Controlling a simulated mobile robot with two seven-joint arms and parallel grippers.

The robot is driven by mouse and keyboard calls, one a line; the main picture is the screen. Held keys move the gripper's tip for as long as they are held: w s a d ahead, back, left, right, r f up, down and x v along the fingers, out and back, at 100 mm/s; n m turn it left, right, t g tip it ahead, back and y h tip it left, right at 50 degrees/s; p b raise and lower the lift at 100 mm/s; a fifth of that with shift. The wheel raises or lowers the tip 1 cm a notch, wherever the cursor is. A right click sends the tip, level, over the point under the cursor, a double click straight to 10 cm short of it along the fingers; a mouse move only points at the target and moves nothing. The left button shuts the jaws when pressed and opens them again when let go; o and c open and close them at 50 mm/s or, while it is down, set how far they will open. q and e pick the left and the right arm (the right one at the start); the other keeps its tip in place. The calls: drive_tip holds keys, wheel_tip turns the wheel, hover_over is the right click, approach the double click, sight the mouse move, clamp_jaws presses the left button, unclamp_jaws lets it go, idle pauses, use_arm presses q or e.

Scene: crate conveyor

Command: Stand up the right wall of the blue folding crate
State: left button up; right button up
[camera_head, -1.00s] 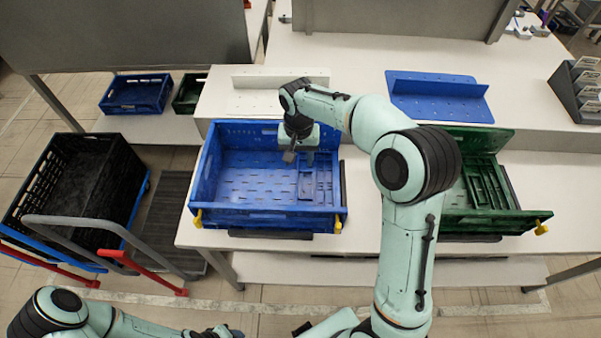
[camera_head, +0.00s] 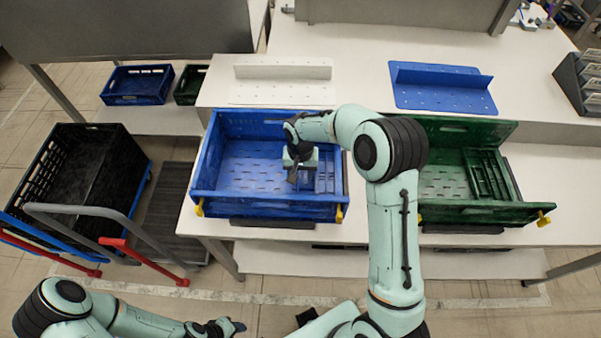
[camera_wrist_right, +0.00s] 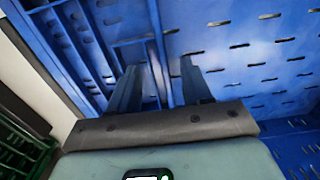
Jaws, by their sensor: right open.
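The blue folding crate (camera_head: 268,214) stands on the white table in the head view, its back, left and front walls upright. Its right wall (camera_head: 325,180) lies folded down inside, over the right part of the floor; its ribbed panel also shows in the right wrist view (camera_wrist_right: 98,32). My right gripper (camera_head: 299,182) is inside the crate outline, over the left part of the folded wall. In the wrist view its two fingers (camera_wrist_right: 160,88) are apart, with nothing seen held; contact with the wall cannot be told. My left gripper (camera_head: 226,328) is low at the front, far from the crate.
A green crate (camera_head: 480,212) with a folded right wall stands to the right. A black crate (camera_head: 50,175) sits on a trolley at left. White (camera_head: 283,70) and blue (camera_head: 445,88) perforated brackets lie behind. My right arm crosses the gap between the crates.

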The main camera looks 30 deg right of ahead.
drive_tip(key=shift+c, duration=0.3)
clamp_jaws()
